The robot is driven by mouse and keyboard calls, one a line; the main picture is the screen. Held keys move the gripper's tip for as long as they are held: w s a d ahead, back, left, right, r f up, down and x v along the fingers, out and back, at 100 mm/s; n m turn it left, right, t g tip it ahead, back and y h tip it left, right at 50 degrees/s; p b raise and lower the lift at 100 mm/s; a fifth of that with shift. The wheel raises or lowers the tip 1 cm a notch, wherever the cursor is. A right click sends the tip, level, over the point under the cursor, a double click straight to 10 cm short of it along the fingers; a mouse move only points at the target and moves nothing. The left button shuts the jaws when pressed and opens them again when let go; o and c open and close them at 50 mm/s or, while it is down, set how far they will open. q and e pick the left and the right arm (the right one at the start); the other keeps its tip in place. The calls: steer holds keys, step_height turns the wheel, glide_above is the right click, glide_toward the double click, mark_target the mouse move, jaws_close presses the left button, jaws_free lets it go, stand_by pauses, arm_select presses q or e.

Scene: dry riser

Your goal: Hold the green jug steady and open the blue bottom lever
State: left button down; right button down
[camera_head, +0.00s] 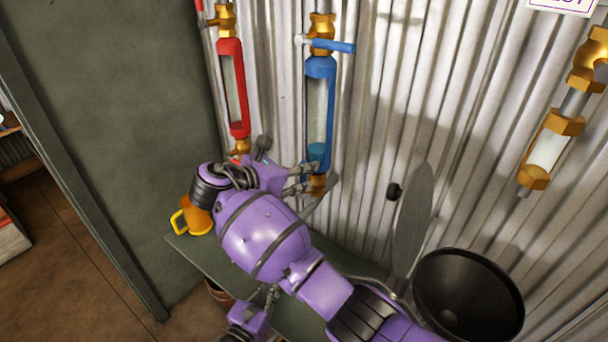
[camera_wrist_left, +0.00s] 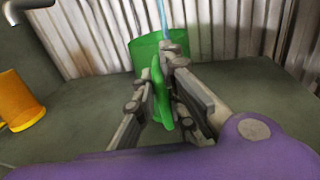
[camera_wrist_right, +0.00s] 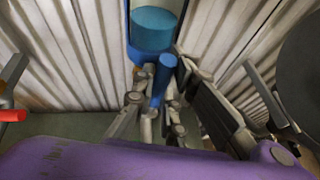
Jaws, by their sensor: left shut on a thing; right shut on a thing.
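The green jug (camera_wrist_left: 146,52) stands on the grey bench in the left wrist view; in the head view my purple arm hides it. My left gripper (camera_wrist_left: 163,100) is shut on its handle. A thin light-blue stream (camera_wrist_left: 162,16) comes down from above to the jug. The blue tube (camera_head: 320,105) on the wall holds blue liquid low down, with clear glass above. My right gripper (camera_wrist_right: 158,105) is shut on the blue bottom lever (camera_wrist_right: 161,80), below the tube. It also shows in the head view (camera_head: 305,180), where the lever itself is hard to make out.
A red tube (camera_head: 233,88) hangs left of the blue one, and a yellow-banded tube (camera_head: 548,150) is at the right. A blue top lever (camera_head: 333,45) sticks out above the blue tube. An orange jug (camera_head: 194,217) stands on the bench's left end. A black bowl-shaped thing (camera_head: 468,295) is lower right.

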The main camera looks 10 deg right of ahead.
arm_select(q)
steer(key=shift+s+a+f, duration=0.1)
steer(key=shift+s+f, duration=0.05)
steer(key=shift+f, duration=0.15)
arm_select(e)
steer(key=shift+a, duration=0.1)
steer(key=c, duration=1.7)
jaws_free()
steer(key=shift+c, duration=0.2)
steer(key=v, duration=1.2)
arm_select(q)
steer(key=c, duration=1.7)
jaws_free()
steer(key=shift+c, duration=0.2)
